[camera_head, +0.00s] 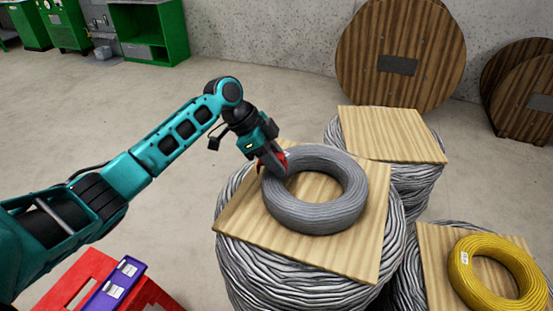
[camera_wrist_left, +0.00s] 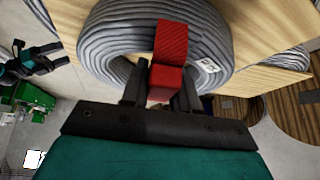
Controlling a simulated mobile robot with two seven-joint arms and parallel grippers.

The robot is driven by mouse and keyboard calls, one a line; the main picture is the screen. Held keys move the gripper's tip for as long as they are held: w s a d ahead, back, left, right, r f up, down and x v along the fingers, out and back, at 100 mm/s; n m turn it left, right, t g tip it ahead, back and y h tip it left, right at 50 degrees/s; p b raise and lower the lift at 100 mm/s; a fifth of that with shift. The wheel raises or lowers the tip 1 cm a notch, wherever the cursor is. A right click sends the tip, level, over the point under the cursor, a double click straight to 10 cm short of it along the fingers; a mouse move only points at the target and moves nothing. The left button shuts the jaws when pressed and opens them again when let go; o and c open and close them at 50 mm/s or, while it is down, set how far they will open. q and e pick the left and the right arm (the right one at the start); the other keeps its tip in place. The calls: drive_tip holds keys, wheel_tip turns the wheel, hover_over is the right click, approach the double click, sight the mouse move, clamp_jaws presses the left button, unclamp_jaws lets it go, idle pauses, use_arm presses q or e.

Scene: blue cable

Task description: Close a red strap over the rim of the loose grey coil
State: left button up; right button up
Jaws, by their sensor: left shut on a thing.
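The loose grey coil (camera_head: 340,212) lies flat on a square wooden board on top of a large drum of grey cable. My left gripper (camera_head: 276,168) reaches down at the coil's upper-left rim. It is shut on a red strap (camera_wrist_left: 172,42), which lies across part of the coil's ring in the left wrist view. In the head view my gripper hides most of the strap, and little red shows. I cannot tell whether the strap goes around the rim. In the left wrist view the coil (camera_wrist_left: 105,40) fills the top and bears a white label.
A yellow coil (camera_head: 463,275) lies on another board at the lower right. Another board-topped drum (camera_head: 393,133) stands behind. A red stand (camera_head: 75,277) holds a purple item (camera_head: 112,288) at lower left. A teal and black arm part (camera_wrist_left: 35,62) shows in the left wrist view.

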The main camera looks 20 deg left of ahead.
use_arm(q)
drive_tip(key=o, duration=1.2)
drive_tip(key=shift+r, duration=0.1)
drive_tip(key=shift+r, duration=3.45)
